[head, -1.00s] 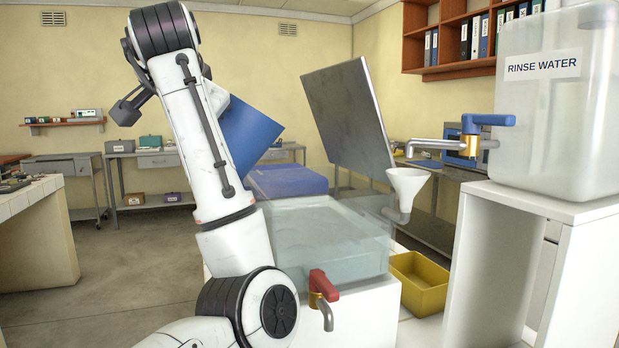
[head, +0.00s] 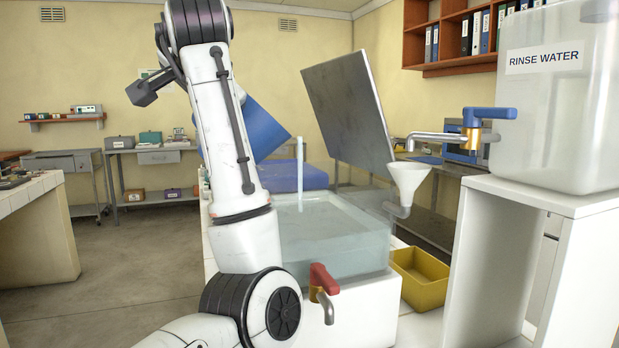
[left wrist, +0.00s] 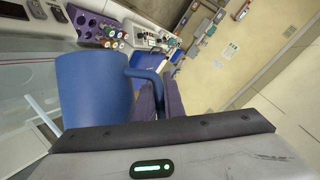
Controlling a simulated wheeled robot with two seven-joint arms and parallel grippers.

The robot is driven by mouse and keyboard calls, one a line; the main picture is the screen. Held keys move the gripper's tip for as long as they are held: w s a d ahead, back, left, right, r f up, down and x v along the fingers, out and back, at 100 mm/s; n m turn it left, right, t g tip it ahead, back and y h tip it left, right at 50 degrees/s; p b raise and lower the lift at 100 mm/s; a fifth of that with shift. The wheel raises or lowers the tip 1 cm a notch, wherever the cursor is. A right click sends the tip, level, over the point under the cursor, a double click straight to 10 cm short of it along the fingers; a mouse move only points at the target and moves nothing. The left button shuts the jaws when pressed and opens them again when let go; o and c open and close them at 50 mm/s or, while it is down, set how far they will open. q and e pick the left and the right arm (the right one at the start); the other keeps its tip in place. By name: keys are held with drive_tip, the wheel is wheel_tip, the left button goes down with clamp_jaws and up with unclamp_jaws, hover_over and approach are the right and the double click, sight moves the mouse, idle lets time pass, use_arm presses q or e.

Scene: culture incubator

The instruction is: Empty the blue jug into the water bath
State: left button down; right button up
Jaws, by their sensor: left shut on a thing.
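The blue jug (head: 265,126) is tipped over to the right above the water bath (head: 335,240), partly behind my left arm. A thin pale stream (head: 300,165) falls from its lip into the bath. The bath is a clear-walled tank with water in it, its grey lid (head: 345,110) raised. In the left wrist view, the jug (left wrist: 93,88) fills the left side, and my left gripper (left wrist: 160,98) is shut on its handle. The stream (left wrist: 42,118) also shows there. In the head view my left gripper is hidden behind the arm. My right gripper is not in view.
A red-handled tap (head: 322,288) is on the bath's front. A white funnel (head: 408,180) stands at its right, above a yellow tray (head: 422,280). The rinse water tank (head: 560,120) with a blue-handled tap (head: 488,118) stands on a white stand at right.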

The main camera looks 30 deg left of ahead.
use_arm(q)
drive_tip(key=shift+d, duration=0.1)
drive_tip(key=shift+w+d+r+m+y, duration=0.3)
drive_tip(key=shift+d+r+m+y, duration=0.1)
drive_tip(key=shift+m+y, duration=0.15)
idle(1.6)
drive_tip(key=shift+w+d+r+m+g+y+p, duration=0.2)
drive_tip(key=shift+w+d+r+m+y, duration=0.15)
drive_tip(key=shift+r, duration=0.3)
drive_tip(key=shift+w+d+r+m+g+y+p, duration=0.2)
drive_tip(key=shift+d+r+m+p, duration=0.1)
drive_tip(key=shift+r+m, duration=0.25)
drive_tip(key=shift+w+d+r+m+g+y+p, duration=0.15)
drive_tip(key=shift+w+d+r+m+y, duration=0.15)
drive_tip(key=shift+r, duration=0.4)
idle(1.7)
